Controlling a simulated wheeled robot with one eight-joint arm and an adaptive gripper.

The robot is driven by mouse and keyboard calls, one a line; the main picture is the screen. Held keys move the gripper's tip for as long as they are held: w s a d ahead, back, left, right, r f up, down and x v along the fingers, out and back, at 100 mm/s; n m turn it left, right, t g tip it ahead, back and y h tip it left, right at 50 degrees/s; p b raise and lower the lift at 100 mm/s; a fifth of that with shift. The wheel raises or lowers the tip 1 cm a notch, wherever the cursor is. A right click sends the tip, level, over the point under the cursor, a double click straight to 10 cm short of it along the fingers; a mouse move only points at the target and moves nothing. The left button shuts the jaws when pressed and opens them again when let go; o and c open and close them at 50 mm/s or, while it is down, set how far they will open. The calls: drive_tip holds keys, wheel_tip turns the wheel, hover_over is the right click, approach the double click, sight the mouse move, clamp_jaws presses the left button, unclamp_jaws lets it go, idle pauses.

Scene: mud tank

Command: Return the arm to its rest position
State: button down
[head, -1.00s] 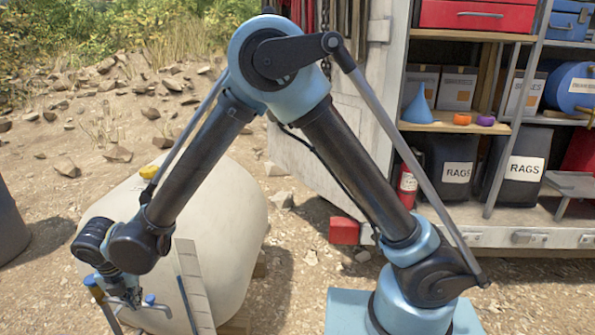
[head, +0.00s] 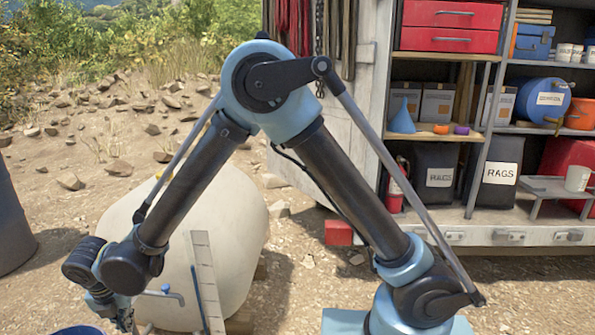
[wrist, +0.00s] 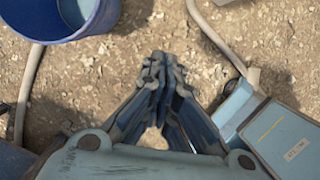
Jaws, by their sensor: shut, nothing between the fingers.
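My arm is bent in a high peak in the head view, with its elbow up and its forearm running down to the left. My gripper (head: 125,318) hangs low at the left, partly cut off by the bottom edge, in front of the pale rounded tank (head: 225,245). In the wrist view my gripper (wrist: 163,68) points over bare dirt. Its fingers are together with nothing between them. A blue bucket (wrist: 40,30) stands beyond the fingers at upper left, apart from them; its rim also shows at the bottom left of the head view (head: 80,330).
A tap (head: 166,289) and a ruled board (head: 207,280) are at the tank. Hoses (wrist: 28,95) lie on the dirt. At right stands a shelf unit with rag bins (head: 498,172), a red toolbox (head: 450,25) and boxes. A dark barrel (head: 12,225) is at far left.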

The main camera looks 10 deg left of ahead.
drive_tip(key=w+d+r+m, duration=0.3)
drive_tip(key=w+d+r, duration=0.1)
drive_tip(key=w, duration=0.3)
drive_tip(key=w+d+r+m, duration=0.3)
drive_tip(key=w+d+r, duration=0.15)
drive_tip(key=w, duration=0.35)
drive_tip(key=w+d+r+m, duration=0.3)
drive_tip(key=w+d, duration=0.1)
drive_tip(key=w, duration=0.3)
drive_tip(key=w+d+r+m, duration=0.35)
drive_tip(key=w+d, duration=0.25)
drive_tip(key=d, duration=0.4)
drive_tip(key=w+d+r+m, duration=0.3)
drive_tip(key=w+d+m, duration=0.15)
drive_tip(key=d, duration=0.45)
drive_tip(key=d+r+m, duration=0.2)
drive_tip(key=d+m, duration=0.9)
drive_tip(key=d, duration=1.3)
drive_tip(key=s+d+f+m, duration=0.3)
drive_tip(key=s+d+m, duration=0.2)
drive_tip(key=d+m, duration=0.1)
drive_tip(key=s+d+f+m+h, duration=0.1)
drive_tip(key=s+d+f+m, duration=0.3)
drive_tip(key=d, duration=0.5)
drive_tip(key=shift+s+m, duration=0.85)
drive_tip(key=shift+m, duration=0.35)
